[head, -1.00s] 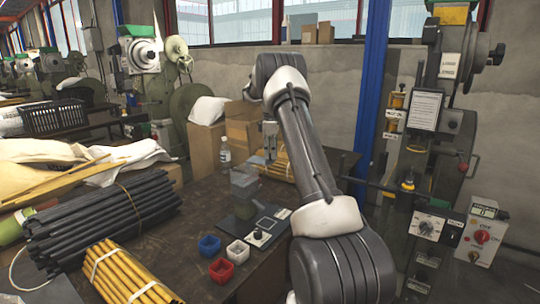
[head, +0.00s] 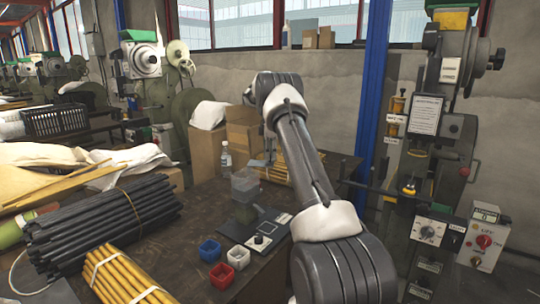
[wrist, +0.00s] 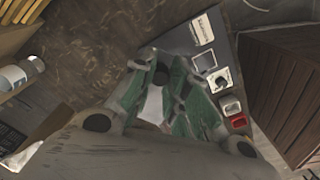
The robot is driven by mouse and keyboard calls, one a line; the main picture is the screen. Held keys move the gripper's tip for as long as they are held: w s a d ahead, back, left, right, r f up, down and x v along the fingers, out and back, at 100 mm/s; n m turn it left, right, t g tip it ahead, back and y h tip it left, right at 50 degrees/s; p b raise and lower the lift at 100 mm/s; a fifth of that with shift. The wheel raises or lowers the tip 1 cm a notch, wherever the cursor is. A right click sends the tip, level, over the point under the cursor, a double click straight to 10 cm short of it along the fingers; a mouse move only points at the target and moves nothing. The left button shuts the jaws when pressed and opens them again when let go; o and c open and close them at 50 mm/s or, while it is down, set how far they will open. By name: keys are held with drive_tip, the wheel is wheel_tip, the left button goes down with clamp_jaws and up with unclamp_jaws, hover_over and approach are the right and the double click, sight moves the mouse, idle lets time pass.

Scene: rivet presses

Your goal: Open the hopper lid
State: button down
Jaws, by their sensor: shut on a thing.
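The hopper (head: 245,184) is a small, translucent grey box on top of a dark feeder unit (head: 262,238) on the bench. A thin grey flap, which looks like its lid (head: 258,163), shows above the hopper's right side; how far it is open is hard to tell. My gripper (wrist: 160,85) has green and dark fingers and fills the middle of the wrist view. It is shut on what seems to be the lid's edge, but the contact is blurred. In the head view my arm hides most of the gripper.
Blue (head: 209,250), white (head: 238,257) and red (head: 222,274) bins stand in front of the feeder. A bottle (head: 226,160) and cardboard boxes (head: 242,132) are behind it. Black rods (head: 100,222) lie left. A press (head: 440,130) stands right.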

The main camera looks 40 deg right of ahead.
drive_tip(key=shift+d, duration=0.1)
drive_tip(key=c, duration=1.3)
unclamp_jaws()
drive_tip(key=shift+c, duration=0.2)
wheel_tip(320, 180, up, 12)
